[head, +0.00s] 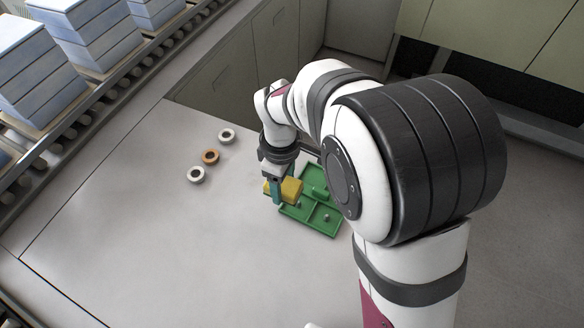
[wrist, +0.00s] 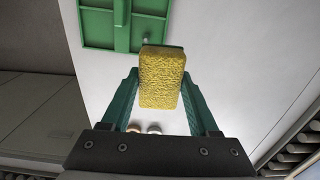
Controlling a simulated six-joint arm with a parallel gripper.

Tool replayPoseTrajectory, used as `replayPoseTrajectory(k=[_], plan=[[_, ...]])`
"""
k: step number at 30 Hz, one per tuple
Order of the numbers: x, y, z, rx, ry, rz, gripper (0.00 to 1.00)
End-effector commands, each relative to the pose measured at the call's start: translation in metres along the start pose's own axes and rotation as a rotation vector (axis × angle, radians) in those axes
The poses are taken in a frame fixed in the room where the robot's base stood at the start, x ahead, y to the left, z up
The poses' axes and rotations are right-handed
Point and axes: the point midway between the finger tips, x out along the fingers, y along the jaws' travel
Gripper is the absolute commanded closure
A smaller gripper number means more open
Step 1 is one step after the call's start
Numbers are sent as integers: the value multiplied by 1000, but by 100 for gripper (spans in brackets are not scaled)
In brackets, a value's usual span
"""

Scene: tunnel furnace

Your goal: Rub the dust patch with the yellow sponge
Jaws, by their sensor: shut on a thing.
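My gripper (head: 277,196) has teal-green fingers and is shut on the yellow sponge (head: 291,190). In the wrist view the sponge (wrist: 161,82), a rough-textured block, sits between the two fingertips (wrist: 161,90) and extends beyond them. The sponge is at the left edge of the green tray and overlaps it in both views. I cannot tell whether it touches the tray or the table. I cannot make out a dust patch in either view; the arm and sponge hide part of the surface.
The green tray (head: 322,228) has compartments holding small pieces and also shows in the wrist view (wrist: 98,30). A roller conveyor (head: 85,103) carries blue-grey blocks. The front-left table is clear.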

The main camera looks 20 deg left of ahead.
Motion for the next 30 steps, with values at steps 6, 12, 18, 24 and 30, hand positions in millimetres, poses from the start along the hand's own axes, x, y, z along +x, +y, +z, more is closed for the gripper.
replayPoseTrajectory(k=[6, 12, 18, 24, 30], plan=[[14, 29, -71, -5, -2, 0, 84], [28, 41, -123, -1, -2, -2, 84], [33, 42, -131, 2, -1, -2, 84], [47, 42, -130, 1, -2, -2, 84], [65, 42, -130, 1, -2, -2, 84]])
